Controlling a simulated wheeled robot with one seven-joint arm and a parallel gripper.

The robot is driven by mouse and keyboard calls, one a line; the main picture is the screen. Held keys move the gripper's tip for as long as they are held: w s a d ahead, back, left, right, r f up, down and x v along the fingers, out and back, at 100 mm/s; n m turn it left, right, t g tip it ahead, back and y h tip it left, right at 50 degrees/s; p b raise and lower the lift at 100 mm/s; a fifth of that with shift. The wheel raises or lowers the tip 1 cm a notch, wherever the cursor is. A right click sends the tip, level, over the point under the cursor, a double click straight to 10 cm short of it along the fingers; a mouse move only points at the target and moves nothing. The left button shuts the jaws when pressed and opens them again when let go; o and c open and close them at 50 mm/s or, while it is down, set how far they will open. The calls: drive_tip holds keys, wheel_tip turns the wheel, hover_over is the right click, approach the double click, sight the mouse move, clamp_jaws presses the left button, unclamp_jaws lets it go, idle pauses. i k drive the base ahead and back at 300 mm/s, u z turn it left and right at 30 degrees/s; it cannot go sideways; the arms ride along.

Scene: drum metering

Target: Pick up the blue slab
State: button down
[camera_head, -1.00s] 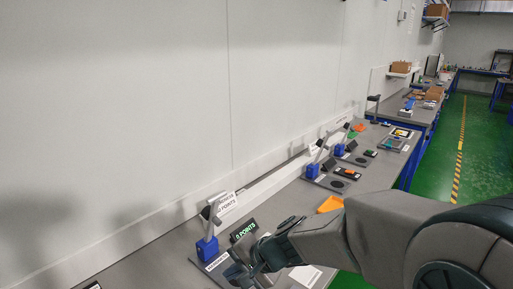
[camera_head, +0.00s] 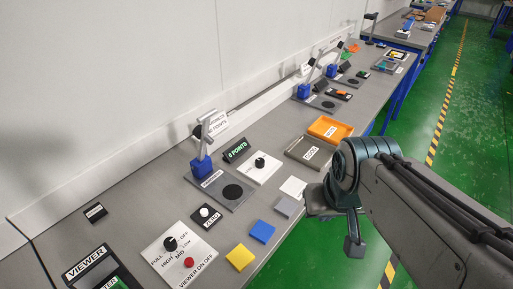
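The blue slab (camera_head: 262,231) lies flat on the grey workbench near its front edge. It sits between a yellow slab (camera_head: 240,257) and a grey slab (camera_head: 287,206). My gripper (camera_head: 354,247) hangs over the green floor, to the right of the bench edge and apart from the blue slab. Its fingers are small and seen from the side, so I cannot tell whether they are open.
A white panel with knobs (camera_head: 178,256) is left of the slabs. Behind them stand a blue-based stand (camera_head: 202,168), an orange tray (camera_head: 330,129) and a grey tray (camera_head: 300,153). A white slab (camera_head: 293,187) lies beyond the grey one.

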sight(262, 232)
drive_tip(key=u, duration=0.05)
drive_tip(key=k, duration=0.5)
drive_tip(key=z, duration=1)
drive_tip(key=i, duration=0.75)
drive_tip(key=u, duration=0.95)
